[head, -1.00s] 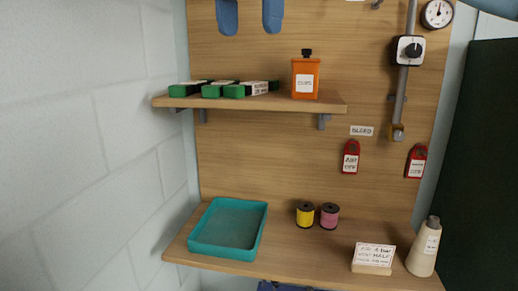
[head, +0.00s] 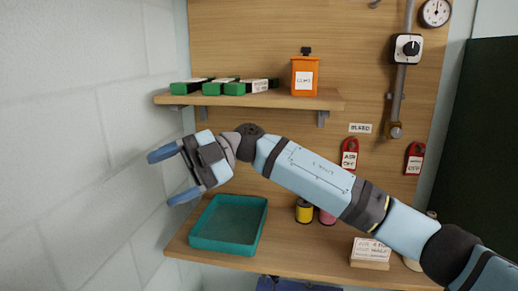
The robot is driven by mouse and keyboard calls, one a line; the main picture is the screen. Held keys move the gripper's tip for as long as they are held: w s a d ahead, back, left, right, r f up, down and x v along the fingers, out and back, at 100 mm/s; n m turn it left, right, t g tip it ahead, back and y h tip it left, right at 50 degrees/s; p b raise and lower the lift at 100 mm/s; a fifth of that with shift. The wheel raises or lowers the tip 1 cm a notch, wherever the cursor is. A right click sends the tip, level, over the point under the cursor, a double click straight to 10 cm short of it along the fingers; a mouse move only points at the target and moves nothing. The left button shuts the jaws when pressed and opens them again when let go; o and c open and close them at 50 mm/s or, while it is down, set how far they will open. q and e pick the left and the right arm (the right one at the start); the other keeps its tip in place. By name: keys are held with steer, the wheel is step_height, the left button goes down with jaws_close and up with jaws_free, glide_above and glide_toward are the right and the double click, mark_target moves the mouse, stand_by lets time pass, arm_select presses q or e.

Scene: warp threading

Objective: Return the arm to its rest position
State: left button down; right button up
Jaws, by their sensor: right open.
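My right arm reaches across the view from the lower right toward the left. My right gripper (head: 172,174) is at its end, in front of the white block wall and above and left of the teal tray. Its two blue fingers are spread apart with nothing between them. My left gripper is not in view. The arm partly hides the pink spool (head: 327,217), the yellow spool (head: 304,211) and the cream bottle (head: 411,264).
The empty teal tray (head: 205,243) stands on the lower wooden shelf (head: 300,255), beside the spools. A sign block (head: 370,252) is at the right. The upper shelf (head: 215,98) holds green boxes (head: 235,87) and an orange can (head: 304,76). A wall (head: 70,150) is close on the left.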

steer(key=w+d+f+m+t+y, duration=0.1)
steer(key=d+f+m+t, duration=0.4)
steer(key=f+m+t, duration=0.4)
steer(key=w+d+f+m+t, duration=0.1)
steer(key=d+f+m+t, duration=0.5)
steer(key=f+m+t, duration=0.35)
steer(key=w+d+f+m+t+y, duration=0.1)
steer(key=d+f+m+t, duration=0.4)
steer(key=f+m+t, duration=0.45)
steer(key=s+d+f+m+g+h, duration=0.2)
steer(key=s+d+f+h, duration=0.4)
steer(key=s+d+f, duration=0.3)
steer(key=s+d+f+m+g+h, duration=0.2)
steer(key=s+d+f+g+h, duration=0.3)
steer(key=s+d+f, duration=0.5)
steer(key=s+f+h, duration=0.1)
steer(key=s+f, duration=0.3)
steer(key=f, duration=0.4)
steer(key=shift+s+f+m, duration=0.15)
steer(key=shift+s+m, duration=0.1)
steer(key=shift+m, duration=0.15)
